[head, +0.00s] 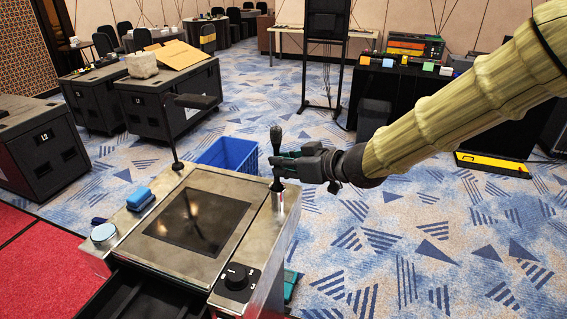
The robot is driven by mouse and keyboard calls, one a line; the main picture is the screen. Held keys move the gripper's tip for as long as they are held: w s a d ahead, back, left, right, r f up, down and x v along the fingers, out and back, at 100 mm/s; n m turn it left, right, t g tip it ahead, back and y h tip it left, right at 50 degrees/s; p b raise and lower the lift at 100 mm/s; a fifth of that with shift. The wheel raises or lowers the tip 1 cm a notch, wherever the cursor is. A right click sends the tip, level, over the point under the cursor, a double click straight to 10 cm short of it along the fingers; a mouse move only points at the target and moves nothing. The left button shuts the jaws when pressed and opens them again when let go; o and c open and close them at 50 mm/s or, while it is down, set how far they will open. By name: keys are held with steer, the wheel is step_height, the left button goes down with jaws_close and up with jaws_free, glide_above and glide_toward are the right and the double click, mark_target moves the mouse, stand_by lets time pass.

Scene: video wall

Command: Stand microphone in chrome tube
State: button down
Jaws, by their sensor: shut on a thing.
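The microphone (276,139) is dark and slim, with a rounded head at the top, and stands roughly upright. My gripper (283,165) comes in from the right and is shut on its middle, hiding part of it. The chrome tube (278,200) is a short shiny cylinder at the right back corner of the metal-topped stand. The microphone's dark lower end is right at the tube's mouth. I cannot tell whether it is inside the tube or just above it.
The metal stand (170,250) carries a dark screen, a black knob (237,278), blue blocks (140,200), a pale round disc (103,233) and a thin black post (174,135). A blue crate (229,153) is on the carpet behind it.

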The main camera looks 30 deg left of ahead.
steer(key=shift+f, duration=0.25)
steer(key=c, duration=1.4)
jaws_free()
steer(key=v, duration=1.2)
steer(key=shift+f, duration=0.1)
